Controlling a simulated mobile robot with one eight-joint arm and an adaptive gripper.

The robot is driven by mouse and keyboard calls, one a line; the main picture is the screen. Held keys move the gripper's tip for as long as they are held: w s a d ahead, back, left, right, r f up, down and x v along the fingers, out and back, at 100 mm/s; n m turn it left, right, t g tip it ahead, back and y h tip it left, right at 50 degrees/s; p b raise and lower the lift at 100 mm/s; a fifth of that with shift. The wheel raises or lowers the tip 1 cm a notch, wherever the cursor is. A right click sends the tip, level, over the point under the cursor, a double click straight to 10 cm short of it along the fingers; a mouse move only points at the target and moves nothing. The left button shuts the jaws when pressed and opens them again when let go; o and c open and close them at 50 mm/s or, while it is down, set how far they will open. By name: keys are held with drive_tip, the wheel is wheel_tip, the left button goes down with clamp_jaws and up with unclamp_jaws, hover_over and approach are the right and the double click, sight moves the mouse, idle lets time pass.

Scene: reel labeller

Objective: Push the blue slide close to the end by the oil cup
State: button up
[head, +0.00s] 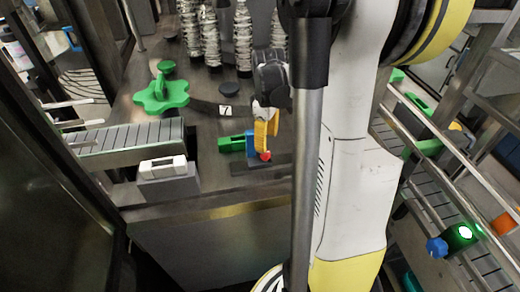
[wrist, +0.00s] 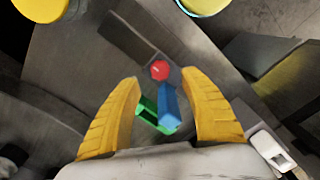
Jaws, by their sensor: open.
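The blue slide (head: 250,143) sits on a low dark rail (head: 250,168) near the front edge of the bench. It has a red ball knob (head: 265,156) at one end and a green piece (head: 231,144) beside it. In the wrist view the blue slide (wrist: 168,106) and red knob (wrist: 159,70) lie between the yellow fingers of my gripper (wrist: 160,80). My gripper (head: 265,133) is open and reaches down over the slide. I cannot tell whether a finger touches it. I cannot pick out the oil cup with certainty; a yellow-rimmed round thing (wrist: 205,5) shows at the wrist view's top edge.
A white switch on a grey box (head: 163,170) stands left of the rail. A green star knob (head: 160,95), a tag marked 7 (head: 225,110) and several springs (head: 211,35) are behind. A slatted conveyor (head: 135,142) is at left. My arm hides the bench to the right.

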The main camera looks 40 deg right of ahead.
sight(266, 153)
wheel_tip(266, 153, down, 6)
drive_tip(key=shift+f+b, duration=0.2)
drive_tip(key=shift+b, duration=0.35)
clamp_jaws()
